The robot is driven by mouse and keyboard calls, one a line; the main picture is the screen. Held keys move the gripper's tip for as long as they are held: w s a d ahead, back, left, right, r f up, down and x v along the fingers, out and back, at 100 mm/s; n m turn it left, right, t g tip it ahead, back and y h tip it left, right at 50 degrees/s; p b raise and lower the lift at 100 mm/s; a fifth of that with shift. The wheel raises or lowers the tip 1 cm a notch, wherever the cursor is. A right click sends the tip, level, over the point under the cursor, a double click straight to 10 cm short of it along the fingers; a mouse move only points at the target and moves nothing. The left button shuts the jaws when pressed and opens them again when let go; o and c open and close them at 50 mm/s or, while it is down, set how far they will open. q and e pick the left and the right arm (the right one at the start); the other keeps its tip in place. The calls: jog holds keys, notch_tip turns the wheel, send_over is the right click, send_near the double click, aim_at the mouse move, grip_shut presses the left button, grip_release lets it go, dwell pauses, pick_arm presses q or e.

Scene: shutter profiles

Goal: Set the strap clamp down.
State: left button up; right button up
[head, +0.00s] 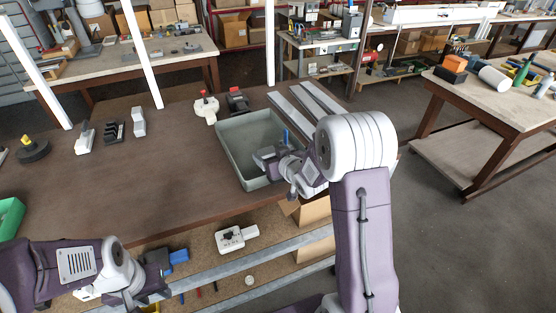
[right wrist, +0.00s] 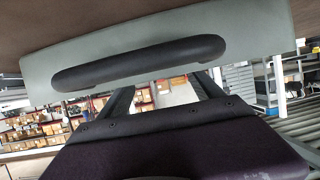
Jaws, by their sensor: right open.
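I cannot make out for certain which thing is the strap clamp. A white piece with a red top (head: 206,109) and a black piece with red (head: 238,101) stand on the brown table behind the grey-green bin (head: 232,160). My right gripper (head: 266,157) is at the bin, open, with nothing visible between its fingers. In the right wrist view a pale wall with a long dark handle (right wrist: 140,63) lies close across the open fingers (right wrist: 162,92). My left gripper (head: 160,263) is low at the table's front, beside a blue thing (head: 179,256); its fingertips are unclear.
Light pieces (head: 139,121) and a dark round piece (head: 32,149) stand on the table's left part. Metal profiles (head: 305,100) lie at its right end. A white box (head: 236,238) is on the lower shelf. The table's middle is clear.

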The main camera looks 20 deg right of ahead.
jog(key=v, duration=0.7)
jog(key=shift+s+r, duration=0.15)
jog(key=shift+s, duration=0.2)
